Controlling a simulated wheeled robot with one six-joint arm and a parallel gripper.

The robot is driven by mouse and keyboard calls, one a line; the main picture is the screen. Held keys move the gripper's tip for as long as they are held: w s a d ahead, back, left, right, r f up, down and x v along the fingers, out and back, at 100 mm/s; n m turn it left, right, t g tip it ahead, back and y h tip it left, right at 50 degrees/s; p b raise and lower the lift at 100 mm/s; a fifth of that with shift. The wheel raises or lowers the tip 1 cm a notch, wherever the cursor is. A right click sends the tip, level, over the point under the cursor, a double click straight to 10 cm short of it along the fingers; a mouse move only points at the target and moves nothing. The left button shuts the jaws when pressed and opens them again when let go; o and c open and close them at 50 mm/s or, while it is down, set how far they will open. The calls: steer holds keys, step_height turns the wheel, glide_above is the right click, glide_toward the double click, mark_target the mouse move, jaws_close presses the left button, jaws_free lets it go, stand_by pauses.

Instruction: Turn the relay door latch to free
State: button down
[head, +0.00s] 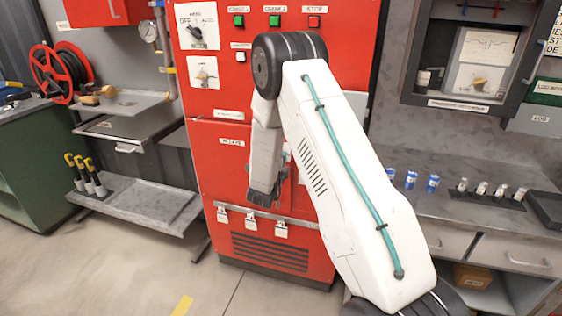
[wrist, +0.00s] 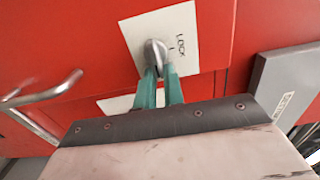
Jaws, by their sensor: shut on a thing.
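In the wrist view the relay door latch (wrist: 155,52) is a small rounded metal knob on a pale plate (wrist: 183,30) marked LOCK, fixed to a red panel. My gripper (wrist: 158,78) has its two teal fingers closed on the latch from below in that view. In the head view my gripper (head: 281,178) is at the front of the red cabinet (head: 225,145), beside the RELAYS label (head: 232,142). My arm hides the latch and part of the cabinet front there.
A metal handle (wrist: 45,92) stands out left of the latch in the wrist view. A grey box (wrist: 285,85) is at the right. In the head view, white tags (head: 251,222) hang from a rail below my gripper. Open floor (head: 130,270) lies at the front left.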

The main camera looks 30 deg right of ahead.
steer(key=shift+w+a, duration=0.2)
steer(key=shift+a, duration=0.1)
steer(key=c, duration=1.5)
jaws_free()
steer(key=shift+w+f, duration=0.1)
steer(key=v, duration=0.8)
steer(key=shift+d, duration=0.1)
